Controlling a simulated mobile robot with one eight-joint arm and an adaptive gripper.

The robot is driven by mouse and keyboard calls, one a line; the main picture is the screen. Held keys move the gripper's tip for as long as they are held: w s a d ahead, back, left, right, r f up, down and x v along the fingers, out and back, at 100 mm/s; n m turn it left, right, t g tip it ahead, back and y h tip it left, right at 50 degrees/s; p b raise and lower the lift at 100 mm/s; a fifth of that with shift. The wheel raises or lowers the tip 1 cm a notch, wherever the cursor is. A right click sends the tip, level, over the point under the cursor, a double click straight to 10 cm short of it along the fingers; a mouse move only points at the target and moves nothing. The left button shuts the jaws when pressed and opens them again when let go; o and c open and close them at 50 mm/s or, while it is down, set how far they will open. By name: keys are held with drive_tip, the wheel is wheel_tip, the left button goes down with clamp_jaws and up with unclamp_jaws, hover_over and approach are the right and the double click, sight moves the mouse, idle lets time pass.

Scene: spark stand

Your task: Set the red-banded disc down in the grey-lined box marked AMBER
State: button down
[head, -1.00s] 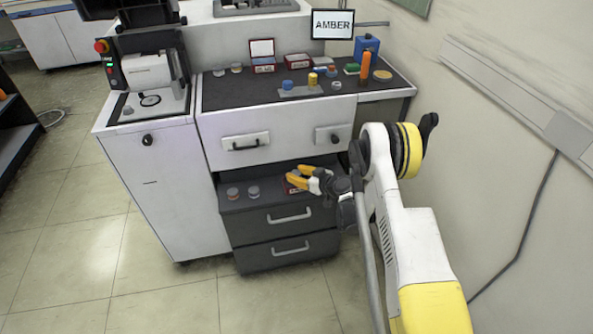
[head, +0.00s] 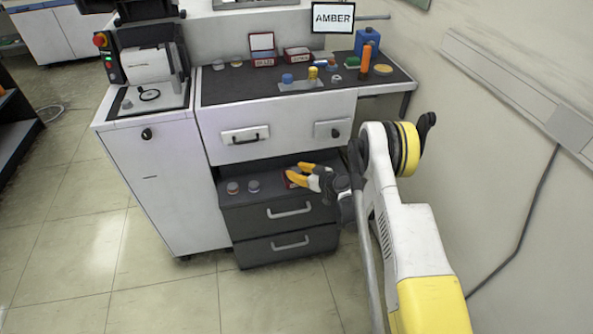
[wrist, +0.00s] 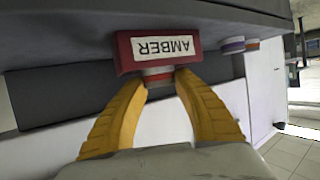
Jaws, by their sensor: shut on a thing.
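The red box marked AMBER (wrist: 122,52) stands on the dark drawer unit; its label reads upside down in the wrist view. In the head view the box (head: 290,183) is mostly hidden by my gripper (head: 289,174). In the wrist view my gripper (wrist: 161,80) is shut on the red-banded disc (wrist: 158,78), a grey disc with a reddish band. The disc is right at the label-side wall of the box, partly hidden by the wall and fingers. I cannot tell whether it touches the box floor. The grey lining is not visible.
Two more discs, one orange-banded (head: 233,188) and one bluish (head: 253,186), stand left of the box in the head view. The worktop (head: 225,89) above carries red boxes, coloured parts and an orange cylinder. A screen (head: 333,17) reads AMBER. A wall is at right.

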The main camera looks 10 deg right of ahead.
drive_tip(key=shift+f, duration=0.6)
drive_tip(key=c, duration=0.9)
unclamp_jaws()
drive_tip(key=shift+c, duration=0.2)
wheel_tip(320, 180, up, 10)
drive_tip(key=shift+r, duration=0.2)
drive_tip(key=s+a+r+m+g+h, duration=0.1)
drive_tip(key=s+a+r+g, duration=0.1)
drive_tip(key=s+r, duration=0.7)
drive_tip(key=s+a+r+m+g+h, duration=0.15)
drive_tip(key=s+r, duration=0.25)
drive_tip(key=r, duration=0.9)
drive_tip(key=s+d+r+m+h, duration=0.1)
drive_tip(key=s+h, duration=0.1)
drive_tip(key=s, duration=1.2)
drive_tip(key=s+d+r+m+g+h, duration=0.1)
drive_tip(key=s+d+r+m+h, duration=0.1)
drive_tip(key=s, duration=1.3)
drive_tip(key=shift+d+r, duration=0.2)
